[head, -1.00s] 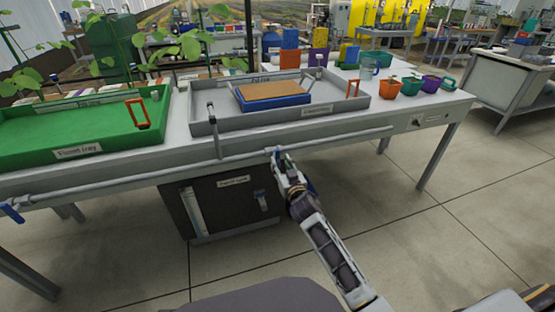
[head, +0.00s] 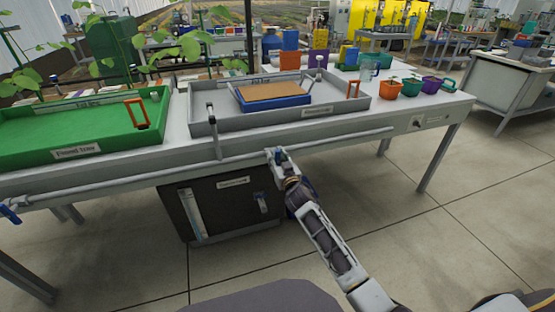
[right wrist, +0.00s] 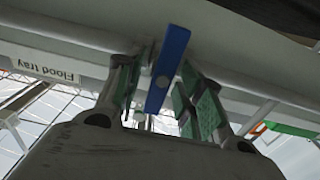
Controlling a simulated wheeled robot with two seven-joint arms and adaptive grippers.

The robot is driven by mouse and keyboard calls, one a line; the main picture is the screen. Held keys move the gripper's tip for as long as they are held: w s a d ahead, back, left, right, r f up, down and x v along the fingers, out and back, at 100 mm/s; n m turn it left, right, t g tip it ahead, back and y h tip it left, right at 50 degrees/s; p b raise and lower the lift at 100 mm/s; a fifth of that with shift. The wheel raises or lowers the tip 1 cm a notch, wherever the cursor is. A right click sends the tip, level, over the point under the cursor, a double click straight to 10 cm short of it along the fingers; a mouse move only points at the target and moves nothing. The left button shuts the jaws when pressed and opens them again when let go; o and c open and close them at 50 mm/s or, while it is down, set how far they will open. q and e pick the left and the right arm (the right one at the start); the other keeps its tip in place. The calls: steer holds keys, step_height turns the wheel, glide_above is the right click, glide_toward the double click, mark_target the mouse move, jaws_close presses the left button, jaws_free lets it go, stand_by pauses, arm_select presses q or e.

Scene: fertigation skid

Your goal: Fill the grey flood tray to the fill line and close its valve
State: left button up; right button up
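The grey flood tray (head: 237,124) sits on the bench, with a label on its front wall. I cannot make out a fill line or the water level in it. A blue valve handle (right wrist: 166,72) shows in the right wrist view, under the pipe and bench edge. It lies between the fingers of my right gripper (right wrist: 158,100), with gaps visible beside it, so the gripper looks open around it. In the head view my right gripper (head: 277,154) is at the pipe below the grey tray's front and mostly hides this handle. My left gripper is not in view.
A green flood tray (head: 110,145) stands at left, with another blue handle (head: 9,214) below it. A blue block with a brown board (head: 272,91) is in the grey tray. A dark cabinet (head: 225,212) stands underneath. Coloured pots (head: 411,87) line the right end.

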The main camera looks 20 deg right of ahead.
steer(key=shift+c, duration=0.4)
jaws_close()
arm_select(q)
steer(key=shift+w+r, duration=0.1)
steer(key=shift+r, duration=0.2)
